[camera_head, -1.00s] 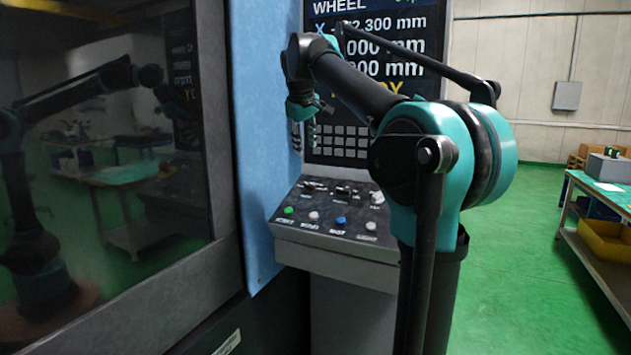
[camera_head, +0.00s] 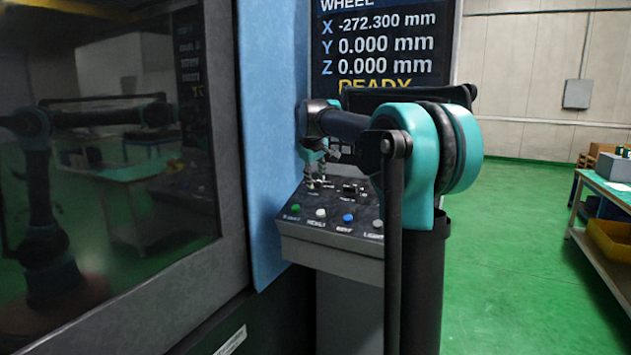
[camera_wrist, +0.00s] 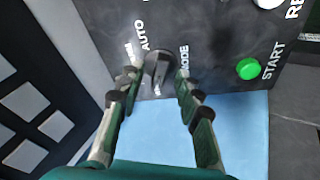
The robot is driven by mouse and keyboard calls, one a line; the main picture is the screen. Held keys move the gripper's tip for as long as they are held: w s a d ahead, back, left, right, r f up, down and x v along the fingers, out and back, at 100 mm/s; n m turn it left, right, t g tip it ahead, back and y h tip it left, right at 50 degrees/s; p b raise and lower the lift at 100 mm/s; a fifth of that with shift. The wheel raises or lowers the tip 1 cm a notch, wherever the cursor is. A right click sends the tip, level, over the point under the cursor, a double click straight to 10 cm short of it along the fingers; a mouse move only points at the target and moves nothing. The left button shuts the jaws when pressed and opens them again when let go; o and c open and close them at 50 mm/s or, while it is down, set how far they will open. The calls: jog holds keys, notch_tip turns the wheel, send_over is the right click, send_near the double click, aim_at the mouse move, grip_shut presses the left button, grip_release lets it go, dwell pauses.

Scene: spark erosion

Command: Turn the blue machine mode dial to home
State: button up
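The mode dial (camera_wrist: 157,66) is a dark round knob in the wrist view, with the words AUTO and MODE printed beside it. It looks black or dark grey there, not blue. My gripper (camera_wrist: 156,74) is open, with one finger on each side of the dial. I cannot tell whether the fingers touch it. In the head view my gripper (camera_head: 316,180) points down over the back left of the control panel (camera_head: 333,243), and it largely hides the dial. The dial's pointer direction is not clear.
A green START button (camera_wrist: 249,68) lies right of the dial in the wrist view. White (camera_head: 321,213) and blue (camera_head: 348,218) buttons line the panel's front row. A black control (camera_head: 350,188) sits right of my gripper. The light blue machine wall (camera_head: 266,150) stands close on the left.

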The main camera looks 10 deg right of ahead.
jog(key=shift+w+d+f, duration=0.1)
jog(key=shift+w+f, duration=0.2)
jog(key=shift+f, duration=0.2)
grip_shut()
jog(key=shift+m, duration=0.3)
jog(key=m+h, duration=0.1)
jog(key=m, duration=0.3)
jog(key=shift+a, duration=0.2)
jog(key=shift+m+h, duration=0.4)
jog(key=shift+m, duration=1.8)
